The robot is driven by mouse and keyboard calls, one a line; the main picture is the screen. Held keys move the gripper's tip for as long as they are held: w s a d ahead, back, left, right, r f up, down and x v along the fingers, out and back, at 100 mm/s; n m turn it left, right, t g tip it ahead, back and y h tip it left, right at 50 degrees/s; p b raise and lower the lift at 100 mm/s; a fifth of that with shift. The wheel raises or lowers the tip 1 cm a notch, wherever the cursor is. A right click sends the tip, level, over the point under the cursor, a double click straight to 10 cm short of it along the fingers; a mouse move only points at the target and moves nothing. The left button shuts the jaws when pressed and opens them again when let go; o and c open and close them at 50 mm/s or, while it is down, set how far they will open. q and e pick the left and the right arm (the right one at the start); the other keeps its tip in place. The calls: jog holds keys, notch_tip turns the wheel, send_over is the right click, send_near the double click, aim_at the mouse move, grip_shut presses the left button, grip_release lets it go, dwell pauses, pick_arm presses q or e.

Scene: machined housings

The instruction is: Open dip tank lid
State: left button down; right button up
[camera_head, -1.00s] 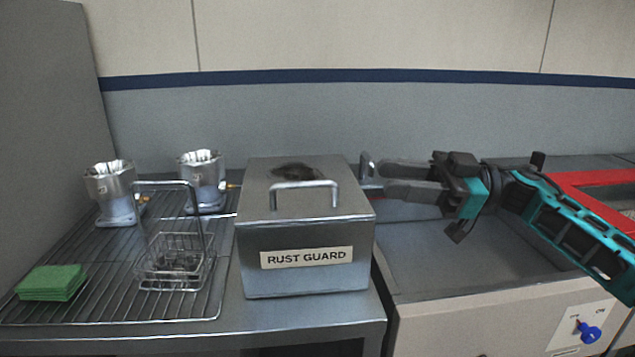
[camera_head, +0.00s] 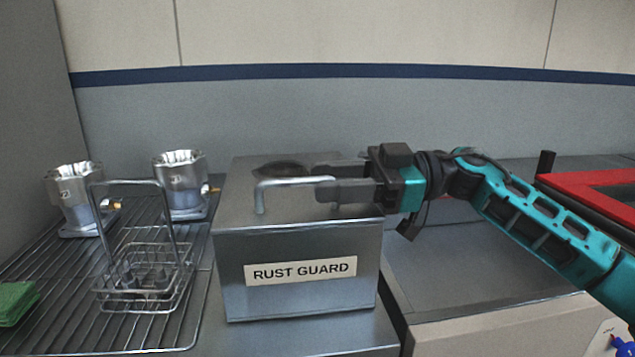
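The dip tank (camera_head: 300,305) is a grey metal box labelled "RUST GUARD", standing on the metal counter. Its flat lid (camera_head: 240,213) lies closed on top and carries a bar handle (camera_head: 290,182) near the front edge and a dark round patch behind it. My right gripper (camera_head: 318,183) comes in from the right above the lid. Its two fingers are apart, one nearer and one farther back, and the near finger overlaps the handle's right end in the picture. Whether it touches the handle I cannot tell. My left gripper is out of view.
Left of the tank, a wire rack (camera_head: 60,325) holds two machined housings (camera_head: 74,200) (camera_head: 182,185), a wire basket (camera_head: 145,275) with a tall handle, and green pads (camera_head: 16,302). A grey basin (camera_head: 460,270) and a red frame (camera_head: 590,190) are at the right.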

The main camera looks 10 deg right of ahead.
jog(key=shift+a, duration=1.15)
jog(key=shift+d, duration=0.1)
grip_shut()
